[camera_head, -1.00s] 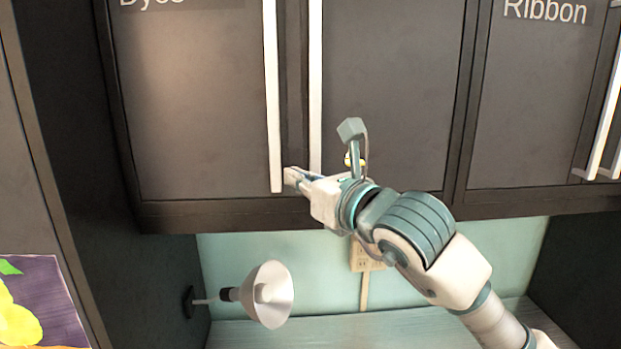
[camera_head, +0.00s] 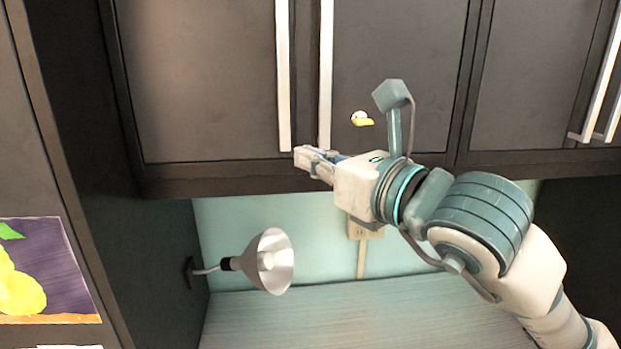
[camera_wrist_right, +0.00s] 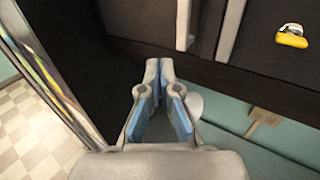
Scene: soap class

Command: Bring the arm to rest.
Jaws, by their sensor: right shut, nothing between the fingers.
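My right gripper (camera_head: 301,156) is shut and empty. In the head view it is in front of the lower edge of the dark cabinets, just below the lower ends of two pale vertical handles (camera_head: 284,80). My right arm reaches in from the lower right. In the right wrist view the gripper (camera_wrist_right: 160,64) has its fingertips together with blue pads behind them, and the handles (camera_wrist_right: 187,22) stand beyond and to the right. My left gripper is not in view.
A small yellow and white object (camera_head: 362,119) shows against a cabinet door (camera_head: 400,60). Below are a wall lamp (camera_head: 268,262), an outlet (camera_head: 362,228) and a bare counter (camera_head: 330,315). A fruit picture (camera_head: 50,262) is at left. A dark side panel stands left of the lamp.

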